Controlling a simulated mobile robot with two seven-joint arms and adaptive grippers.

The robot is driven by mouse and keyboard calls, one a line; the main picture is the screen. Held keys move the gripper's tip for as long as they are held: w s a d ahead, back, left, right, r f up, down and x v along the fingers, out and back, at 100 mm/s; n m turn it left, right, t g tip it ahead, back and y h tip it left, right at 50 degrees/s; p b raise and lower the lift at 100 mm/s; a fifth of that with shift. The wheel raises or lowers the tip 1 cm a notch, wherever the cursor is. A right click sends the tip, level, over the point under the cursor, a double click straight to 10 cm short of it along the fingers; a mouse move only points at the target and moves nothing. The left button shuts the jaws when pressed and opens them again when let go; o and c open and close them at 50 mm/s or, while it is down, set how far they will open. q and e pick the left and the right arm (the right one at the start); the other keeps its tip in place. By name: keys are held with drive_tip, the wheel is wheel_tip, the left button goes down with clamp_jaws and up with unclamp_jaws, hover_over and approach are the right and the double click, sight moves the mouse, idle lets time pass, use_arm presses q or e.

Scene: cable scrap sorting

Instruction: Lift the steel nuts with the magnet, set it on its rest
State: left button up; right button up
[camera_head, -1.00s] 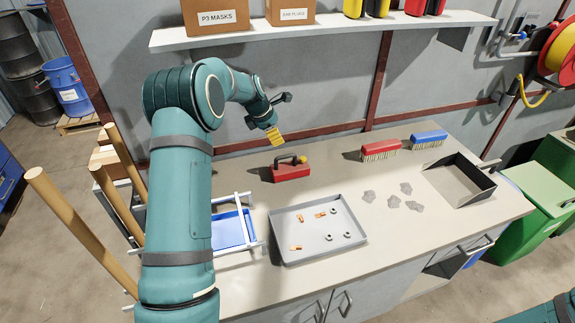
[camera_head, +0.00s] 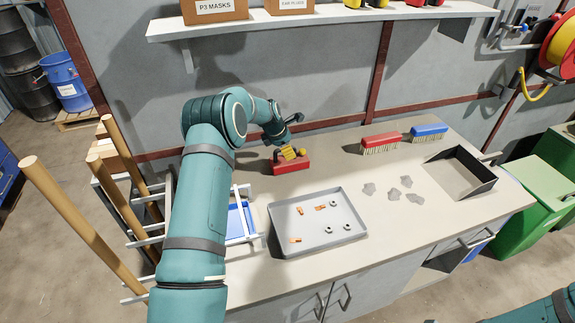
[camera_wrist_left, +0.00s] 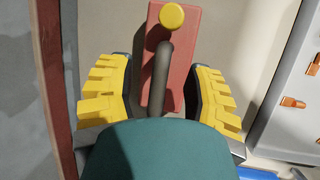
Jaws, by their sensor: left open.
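The magnet is a red block (camera_head: 291,166) with a dark handle and a yellow knob, near the back of the bench. In the left wrist view its dark handle (camera_wrist_left: 162,78) lies between my left gripper's yellow fingers, with the yellow knob (camera_wrist_left: 172,17) beyond them. My left gripper (camera_head: 289,153) is open, over the magnet's handle. A gap shows between the handle and each finger. Several steel nuts (camera_head: 331,230) lie in the grey tray (camera_head: 281,248) with orange-copper pieces (camera_head: 320,207). I cannot pick out a separate rest. My right gripper is not in view.
A red brush (camera_head: 381,140) and a blue brush (camera_head: 429,130) stand at the back right. Grey scraps (camera_head: 405,182) lie right of the tray, before a dark dustpan (camera_head: 466,178). A blue bin in a white frame (camera_head: 243,214) is left. Wooden handles (camera_head: 72,220) rise at far left.

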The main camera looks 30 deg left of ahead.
use_arm(q)
drive_tip(key=shift+w+f, duration=0.2)
drive_tip(key=shift+f, duration=0.15)
